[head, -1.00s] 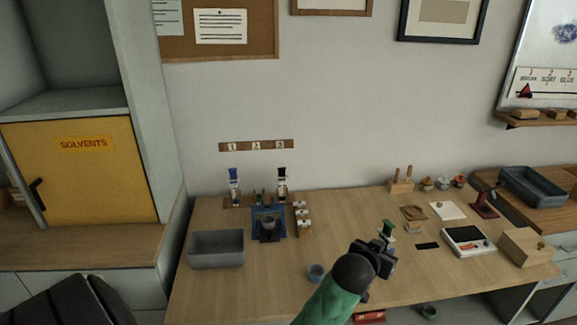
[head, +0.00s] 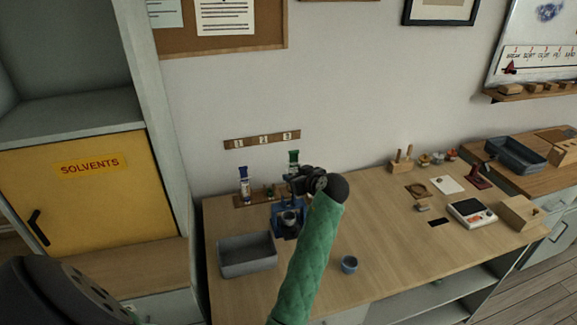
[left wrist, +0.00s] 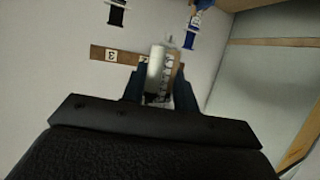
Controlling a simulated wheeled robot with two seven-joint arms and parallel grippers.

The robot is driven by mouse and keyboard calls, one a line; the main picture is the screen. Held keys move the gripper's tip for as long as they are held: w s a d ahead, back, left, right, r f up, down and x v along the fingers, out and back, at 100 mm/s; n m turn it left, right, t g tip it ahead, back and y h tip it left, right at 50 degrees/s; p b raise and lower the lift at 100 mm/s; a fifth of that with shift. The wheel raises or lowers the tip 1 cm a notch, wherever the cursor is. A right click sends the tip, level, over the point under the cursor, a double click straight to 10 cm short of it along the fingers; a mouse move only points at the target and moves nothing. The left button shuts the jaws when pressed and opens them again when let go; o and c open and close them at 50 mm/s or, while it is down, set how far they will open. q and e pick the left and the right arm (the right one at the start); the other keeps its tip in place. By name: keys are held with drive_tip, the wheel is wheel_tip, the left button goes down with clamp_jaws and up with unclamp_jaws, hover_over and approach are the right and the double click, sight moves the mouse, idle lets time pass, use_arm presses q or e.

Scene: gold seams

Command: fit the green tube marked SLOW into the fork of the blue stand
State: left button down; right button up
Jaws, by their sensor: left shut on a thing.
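My left gripper (head: 297,184) is shut on the green tube (head: 294,157), whose green cap stands up above the jaws. In the left wrist view the tube (left wrist: 156,72) is between the fingers, pale, with dark lettering on its side too blurred to read. The blue stand (head: 276,222) is on the table just below and left of the gripper. A grey cup sits at its middle. The gripper and wrist cover part of the stand, and its fork cannot be made out clearly. I cannot tell whether the tube touches the stand. My right gripper is not in view.
A blue-capped tube (head: 244,184) stands in the wooden rack behind the stand; the rack's right part is hidden. A grey bin (head: 247,272) is left of the stand. A small blue-grey cup (head: 349,264) stands front right. The table's middle is clear.

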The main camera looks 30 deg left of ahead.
use_arm(q)
drive_tip(key=shift+s+a+r+n+g+y, duration=0.2)
drive_tip(key=shift+a+r+n+g, duration=0.1)
drive_tip(key=shift+a+n+g, duration=0.2)
drive_tip(key=shift+s+a+r+n+g+y, duration=0.2)
drive_tip(key=shift+a+r+n+g, duration=0.1)
drive_tip(key=shift+a+n+g, duration=0.15)
drive_tip(key=shift+w+d+f, duration=0.1)
drive_tip(key=shift+f, duration=0.65)
drive_tip(key=shift+f+b, duration=0.7)
drive_tip(key=shift+f, duration=0.65)
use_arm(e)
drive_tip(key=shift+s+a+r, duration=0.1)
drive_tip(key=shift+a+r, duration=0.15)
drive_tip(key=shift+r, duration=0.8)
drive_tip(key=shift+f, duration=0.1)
use_arm(q)
drive_tip(key=shift+d+f+b, duration=0.1)
drive_tip(key=shift+f+b, duration=0.15)
drive_tip(key=shift+b, duration=0.1)
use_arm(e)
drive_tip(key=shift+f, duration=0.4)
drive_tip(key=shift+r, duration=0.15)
